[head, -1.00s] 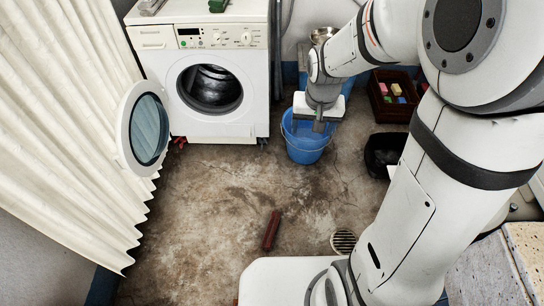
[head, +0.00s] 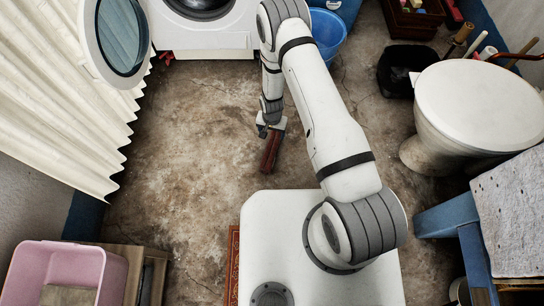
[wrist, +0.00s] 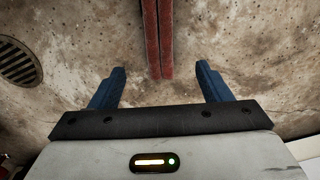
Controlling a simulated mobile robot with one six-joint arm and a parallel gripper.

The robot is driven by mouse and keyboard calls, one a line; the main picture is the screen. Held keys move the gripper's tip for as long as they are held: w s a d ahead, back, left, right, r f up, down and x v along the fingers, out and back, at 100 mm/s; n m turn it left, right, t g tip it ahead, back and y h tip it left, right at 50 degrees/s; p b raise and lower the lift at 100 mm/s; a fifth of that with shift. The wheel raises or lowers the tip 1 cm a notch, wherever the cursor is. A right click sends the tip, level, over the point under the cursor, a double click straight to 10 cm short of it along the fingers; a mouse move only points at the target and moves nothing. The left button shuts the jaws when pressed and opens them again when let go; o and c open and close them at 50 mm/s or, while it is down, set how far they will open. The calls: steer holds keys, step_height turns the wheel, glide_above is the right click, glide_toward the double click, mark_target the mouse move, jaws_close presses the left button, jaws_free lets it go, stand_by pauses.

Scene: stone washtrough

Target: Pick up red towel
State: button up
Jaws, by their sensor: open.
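The red towel (head: 270,152) is a narrow dark-red folded strip on the stained floor, just ahead of my white base. In the wrist view the towel (wrist: 159,40) runs down from the top edge, with a dark lengthwise line along it, and its near end lies between the fingers in the picture. My gripper (head: 271,134) is at the far end of the towel in the head view. In the wrist view my gripper (wrist: 161,80) is open, its two blue fingers apart on either side of the towel and empty. I cannot tell the exact height above the floor.
A washing machine (head: 205,38) with its round door (head: 121,36) open stands at the back. A pink tub (head: 62,262) is front left. Floor left of the towel is clear.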

mark_target(271, 149)
steer(key=f, duration=0.3)
steer(key=s+f+b, duration=0.1)
steer(key=f, duration=0.2)
steer(key=s+f+b, duration=0.1)
steer(key=f, duration=0.2)
steer(key=shift+s+a, duration=0.1)
steer(key=shift+s, duration=0.05)
steer(key=f+b, duration=0.1)
steer(key=f, duration=0.1)
steer(key=f+b, duration=0.2)
steer(key=f, duration=0.1)
steer(key=shift+w+a+f, duration=0.1)
steer(key=shift+w+f, duration=0.25)
steer(key=shift+c, duration=0.2)
